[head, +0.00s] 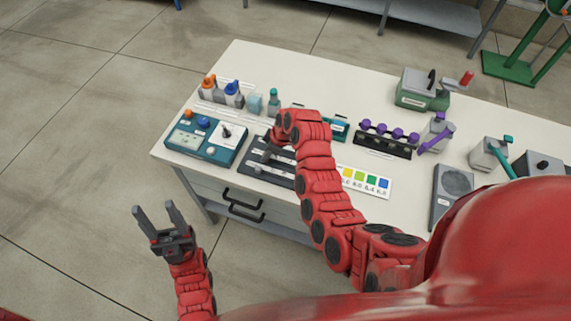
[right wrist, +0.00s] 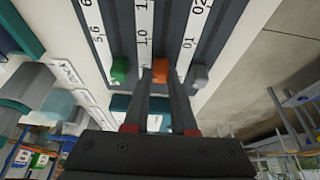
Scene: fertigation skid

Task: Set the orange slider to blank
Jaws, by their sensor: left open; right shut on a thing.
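The orange slider (right wrist: 160,70) shows in the right wrist view on a dark panel (right wrist: 213,50), between a green slider (right wrist: 120,69) and a grey slider (right wrist: 199,76). White strips with printed marks run beside the tracks. My right gripper (right wrist: 161,88) is shut on the orange slider, one finger on each side. In the head view the dark slider panel (head: 262,174) lies near the front of the bench, and my right gripper (head: 270,151) reaches down over it, hiding the sliders. My left gripper (head: 156,210) is open and empty, off the bench's front left side.
A blue control box (head: 205,138) sits left of the panel on the white bench (head: 250,62). Several bottles (head: 232,93) stand behind it. A colour chart (head: 365,182) lies to the right. A rack with purple-topped items (head: 385,143) is further right.

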